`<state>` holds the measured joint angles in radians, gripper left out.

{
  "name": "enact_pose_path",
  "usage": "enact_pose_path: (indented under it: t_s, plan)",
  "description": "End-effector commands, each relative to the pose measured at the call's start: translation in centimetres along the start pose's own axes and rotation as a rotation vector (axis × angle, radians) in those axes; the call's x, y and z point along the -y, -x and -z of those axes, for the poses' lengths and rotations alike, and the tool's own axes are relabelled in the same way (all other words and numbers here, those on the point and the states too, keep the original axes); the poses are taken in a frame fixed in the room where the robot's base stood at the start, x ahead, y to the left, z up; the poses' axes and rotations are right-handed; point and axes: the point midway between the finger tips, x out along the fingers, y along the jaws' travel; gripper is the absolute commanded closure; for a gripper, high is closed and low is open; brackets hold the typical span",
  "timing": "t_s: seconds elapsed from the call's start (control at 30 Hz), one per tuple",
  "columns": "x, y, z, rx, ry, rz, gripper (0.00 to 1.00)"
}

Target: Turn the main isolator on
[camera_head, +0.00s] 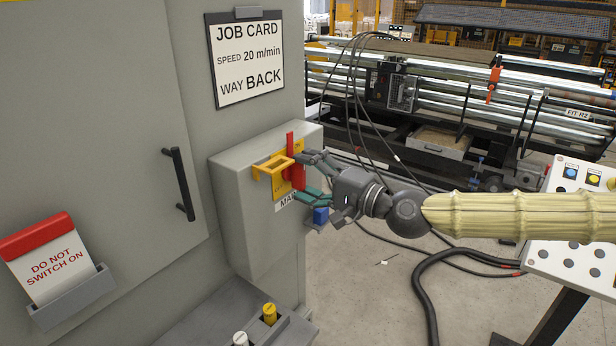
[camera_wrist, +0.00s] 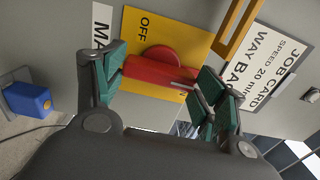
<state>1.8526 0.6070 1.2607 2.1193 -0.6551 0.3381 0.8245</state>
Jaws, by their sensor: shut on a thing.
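The main isolator is a grey box (camera_head: 240,190) on the cabinet side, with a yellow plate (camera_head: 270,183) and a red handle (camera_head: 291,148). The plate also shows in the wrist view (camera_wrist: 190,30), with OFF readable and another word mostly hidden at its lower edge. The red handle (camera_wrist: 150,72) lies between the green finger pads of my gripper (camera_wrist: 163,82). My gripper (camera_head: 312,176) is shut on the handle from the right. In the head view the handle stands roughly upright. A yellow bracket (camera_head: 265,172) juts from the plate. My fingers hide part of the handle.
A blue padlock-like block (camera_head: 321,215) hangs beneath the box's right side. A red-topped DO NOT SWITCH ON card (camera_head: 48,262) sits in a door holder. A job card (camera_head: 247,60) is above the isolator. A button console (camera_head: 575,220) stands right; cables lie on the floor.

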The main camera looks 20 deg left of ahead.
Motion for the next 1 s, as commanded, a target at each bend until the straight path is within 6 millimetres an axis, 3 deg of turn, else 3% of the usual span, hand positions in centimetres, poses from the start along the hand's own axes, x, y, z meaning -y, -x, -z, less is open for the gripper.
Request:
enact_pose_path:
  t_s: [0.03,0.13,0.63,1.0]
  plan:
    - [0.1,0.0,0.1,-0.002,-0.001,0.001,0.25]
    - [0.0,0.0,0.1,-0.002,-0.001,0.001,0.07]
    - [0.0,0.6,0.1,-0.001,0.0,0.001,0.07]
    - [0.0,5.0,0.1,-0.002,-0.001,0.001,0.07]
